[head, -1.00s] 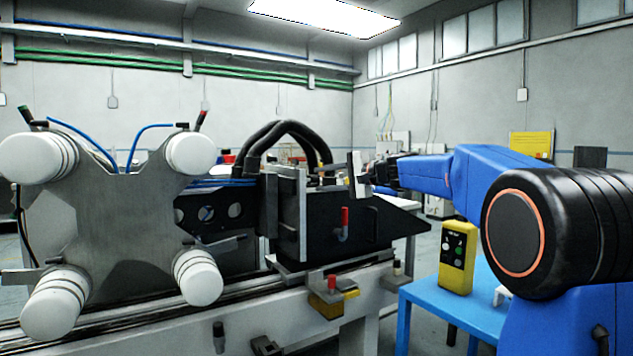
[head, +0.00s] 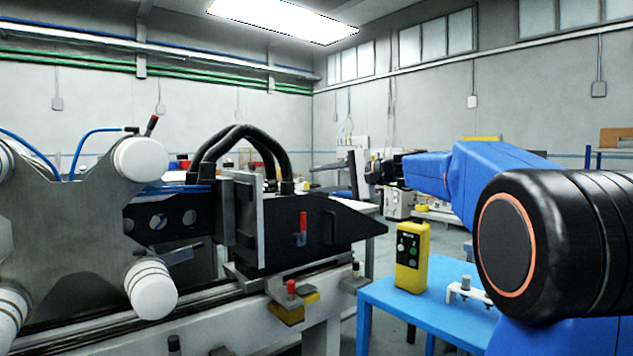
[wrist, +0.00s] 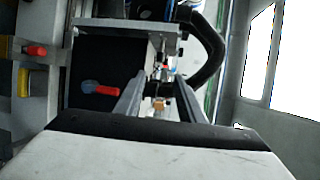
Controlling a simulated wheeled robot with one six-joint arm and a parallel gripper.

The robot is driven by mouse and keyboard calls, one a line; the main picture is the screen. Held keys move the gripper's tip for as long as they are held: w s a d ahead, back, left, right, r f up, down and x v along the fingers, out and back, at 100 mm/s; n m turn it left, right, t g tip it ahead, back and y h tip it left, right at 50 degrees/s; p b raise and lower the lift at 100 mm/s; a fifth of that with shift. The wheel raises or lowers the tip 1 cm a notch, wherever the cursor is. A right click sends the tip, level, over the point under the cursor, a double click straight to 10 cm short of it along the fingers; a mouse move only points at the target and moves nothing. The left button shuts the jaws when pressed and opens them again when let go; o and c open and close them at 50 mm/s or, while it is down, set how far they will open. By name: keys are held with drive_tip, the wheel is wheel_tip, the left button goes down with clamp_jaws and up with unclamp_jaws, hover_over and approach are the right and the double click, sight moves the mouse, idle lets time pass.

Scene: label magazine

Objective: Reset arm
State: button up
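My blue arm reaches in from the right in the head view, and my gripper (head: 364,174) is at its far end. It is in the air at the right of the black machine unit (head: 268,240) and appears apart from it. In the wrist view my gripper (wrist: 160,88) shows two grey fingers spread apart with nothing held between them. The black unit with its red-tipped lever (wrist: 104,91) lies beyond the fingers there. The lever (head: 303,225) also shows in the head view. The gripper's fingers are small and partly hidden in the head view.
A grey plate with white rollers (head: 150,290) stands at the left on a rail bench (head: 200,320). Black hoses (head: 238,140) arch above the unit. A blue table (head: 440,305) at the lower right carries a yellow control box (head: 412,258) and a white clamp (head: 465,290).

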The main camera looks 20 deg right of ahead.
idle(0.3)
drive_tip(key=s+a+f+n+g+h, duration=0.25)
drive_tip(key=s+a+f, duration=0.25)
drive_tip(key=s+f, duration=0.5)
drive_tip(key=s+a+f+n+g+h, duration=0.25)
drive_tip(key=s+a+f, duration=0.25)
drive_tip(key=s+f, duration=0.45)
drive_tip(key=s+d+f+n+g+h, duration=0.1)
drive_tip(key=s+d+f+n+h, duration=0.1)
drive_tip(key=s+f, duration=0.8)
drive_tip(key=s+d+f+n+g+h, duration=0.1)
drive_tip(key=s+d+f+n+h, duration=0.2)
drive_tip(key=s+f, duration=0.8)
drive_tip(key=shift+s+n+h, duration=0.3)
drive_tip(key=shift+s, duration=0.95)
drive_tip(key=shift+r, duration=0.1)
